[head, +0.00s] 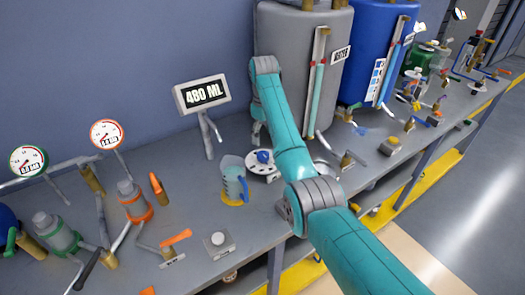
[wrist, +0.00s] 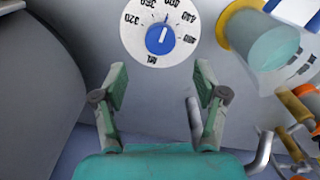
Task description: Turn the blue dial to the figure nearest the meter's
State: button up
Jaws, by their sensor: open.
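The blue dial (wrist: 160,39) sits at the middle of a white round plate (wrist: 134,48) with figures around its edge. In the wrist view, 320, 360, 400, 440 and 480 seem to run from left over the top to right. The dial's white mark points up and slightly right, roughly toward 400. The dial also shows in the head view (head: 263,157), left of my arm. The meter (head: 202,93) reads 480 ML. My gripper (wrist: 160,84) is open and empty, its fingers short of the dial and apart from it. In the head view its fingers cannot be made out.
A grey water tank (head: 287,55) and a blue tank (head: 370,45) stand behind. A clear jug (head: 233,180) with a yellow base stands left of the dial. Two round gauges (head: 106,134) (head: 28,161) and several valves stand at the left of the bench.

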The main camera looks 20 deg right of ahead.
aim_at(263, 154)
notch_tip(263, 154, down, 8)
jog(key=shift+f, duration=0.25)
jog(key=c, duration=1.1)
